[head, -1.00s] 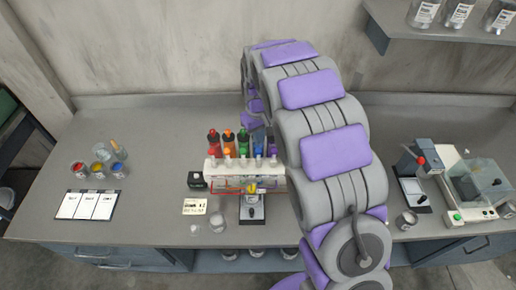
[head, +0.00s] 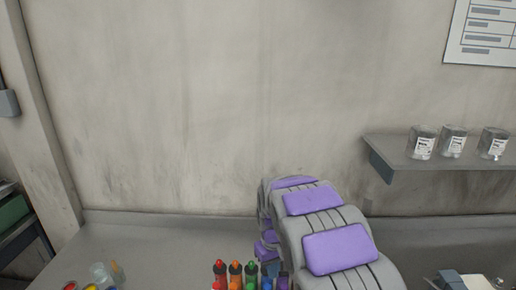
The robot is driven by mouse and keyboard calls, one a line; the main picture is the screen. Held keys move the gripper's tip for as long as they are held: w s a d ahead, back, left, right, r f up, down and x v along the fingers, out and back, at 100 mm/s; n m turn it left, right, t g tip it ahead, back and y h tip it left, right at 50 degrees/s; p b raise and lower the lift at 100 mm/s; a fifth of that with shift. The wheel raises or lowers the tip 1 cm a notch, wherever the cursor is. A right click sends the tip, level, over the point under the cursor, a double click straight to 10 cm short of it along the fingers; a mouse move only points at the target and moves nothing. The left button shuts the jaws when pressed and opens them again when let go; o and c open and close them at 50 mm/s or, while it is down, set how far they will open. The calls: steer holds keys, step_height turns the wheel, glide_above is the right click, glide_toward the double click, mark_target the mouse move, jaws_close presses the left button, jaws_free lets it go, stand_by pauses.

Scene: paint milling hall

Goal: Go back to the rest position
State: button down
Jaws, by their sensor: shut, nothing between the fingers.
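My arm, grey with purple pads, rises from the bottom edge right of centre in the head view and reaches forward over the bench towards the back wall. Its far end bends down behind the nearer links. My gripper is hidden there, so I cannot see its fingers.
Colour bottles (head: 235,272) stand on the grey bench (head: 160,238), just left of my arm and cut by the bottom edge. Small cups (head: 103,274) are at lower left. A wall shelf (head: 395,165) with several clear jars (head: 453,142) is at right. The bench's back left is clear.

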steer(key=s+d+m+b, duration=0.2)
steer(key=s+d+b, duration=0.1)
steer(key=s, duration=1.6)
steer(key=s+d+m+g+b, duration=0.1)
steer(key=s+d+m+b, duration=0.2)
steer(key=s, duration=1.5)
steer(key=d+b, duration=0.1)
steer(key=d, duration=0.2)
steer(key=shift+s+d+g, duration=0.3)
steer(key=shift+s, duration=0.05)
steer(key=c, duration=1.9)
jaws_free()
steer(key=shift+f, duration=0.1)
